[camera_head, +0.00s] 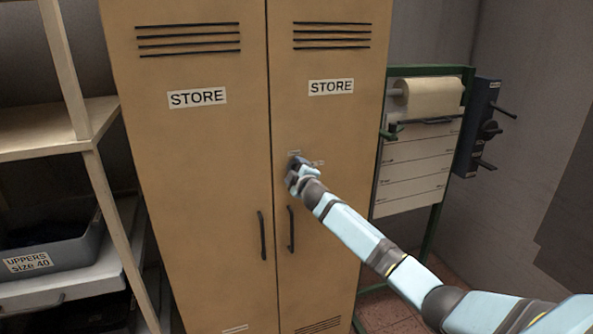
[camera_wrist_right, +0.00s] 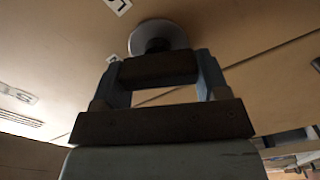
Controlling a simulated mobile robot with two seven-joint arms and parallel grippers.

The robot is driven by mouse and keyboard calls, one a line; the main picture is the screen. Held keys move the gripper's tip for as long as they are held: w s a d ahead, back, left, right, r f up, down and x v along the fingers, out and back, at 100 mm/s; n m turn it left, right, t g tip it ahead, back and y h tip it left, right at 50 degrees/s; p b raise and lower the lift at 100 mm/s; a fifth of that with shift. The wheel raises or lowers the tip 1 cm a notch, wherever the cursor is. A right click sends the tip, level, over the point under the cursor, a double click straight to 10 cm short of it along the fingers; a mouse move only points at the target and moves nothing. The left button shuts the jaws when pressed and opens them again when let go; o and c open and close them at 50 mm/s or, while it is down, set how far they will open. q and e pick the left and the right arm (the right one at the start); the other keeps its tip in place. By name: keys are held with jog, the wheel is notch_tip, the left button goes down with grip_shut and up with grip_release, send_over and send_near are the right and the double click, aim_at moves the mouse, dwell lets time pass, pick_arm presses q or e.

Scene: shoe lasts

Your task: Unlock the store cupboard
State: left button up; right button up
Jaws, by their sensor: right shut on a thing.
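The tan store cupboard (camera_head: 190,190) has two tall doors, both closed, each with a STORE label and a black handle. My right gripper (camera_head: 298,168) is at the right door (camera_head: 335,125), above its handle (camera_head: 291,229). In the right wrist view, my right gripper (camera_wrist_right: 157,68) is shut on a dark lock knob (camera_wrist_right: 152,46) in front of a round grey plate (camera_wrist_right: 160,33) on the door. The gripper hides most of the lock in the head view. Small pale labels (camera_head: 318,162) sit beside it. My left gripper is out of view.
Shelving with a grey bin (camera_head: 50,245) labelled UPPERS size 40 stands close on the left. A green-framed stand with a paper roll (camera_head: 432,96) and a dark wall unit (camera_head: 476,125) with levers are on the right. Red floor shows below the stand.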

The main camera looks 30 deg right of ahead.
jog(key=n, duration=0.2)
jog(key=n+p, duration=0.1)
jog(key=n, duration=0.1)
jog(key=shift+f+n, duration=0.2)
jog(key=shift+n, duration=0.2)
dwell(0.4)
jog(key=o, duration=0.9)
jog(key=shift+o, duration=0.2)
jog(key=b+v, duration=0.2)
jog(key=v, duration=1.1)
jog(key=shift+s, duration=0.4)
